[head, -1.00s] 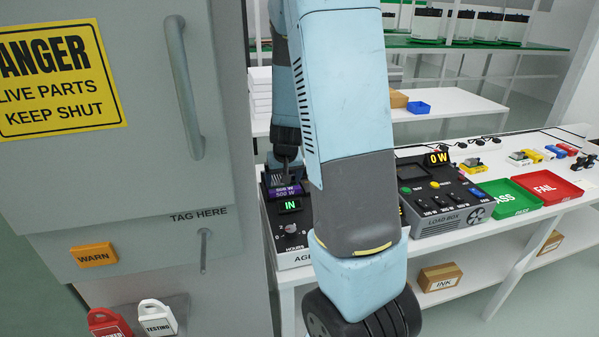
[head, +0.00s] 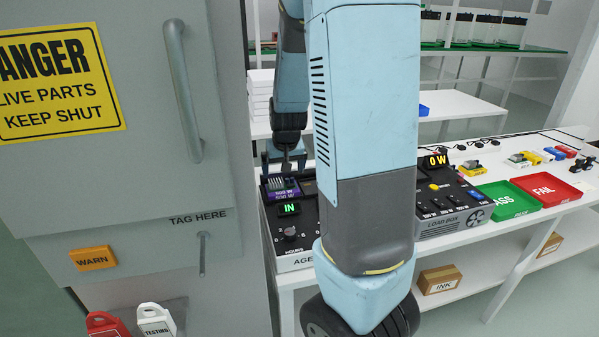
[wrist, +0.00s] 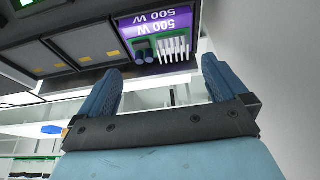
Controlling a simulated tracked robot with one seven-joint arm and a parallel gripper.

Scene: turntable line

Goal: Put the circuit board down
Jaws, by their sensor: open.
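The circuit board (head: 283,192) has a purple 500 W label and pale upright fins. It sits in the top of the ageing unit (head: 290,262), a black and white box with a green IN display and an HOURS knob. The wrist view shows the board (wrist: 160,24) in an end bay, beside several grey bays. My gripper (head: 285,158) is behind and above the board in the head view. In the wrist view my gripper (wrist: 160,82) is open, with its two blue fingers apart and nothing between them. The fingers appear clear of the board.
The load box (head: 452,218), showing 0 W, stands right of my arm. Green PASS (head: 508,203) and red FAIL (head: 546,189) trays lie beyond it on the white bench. A grey cabinet (head: 120,180) with a handle fills the left. Small coloured parts lie at the bench's far right.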

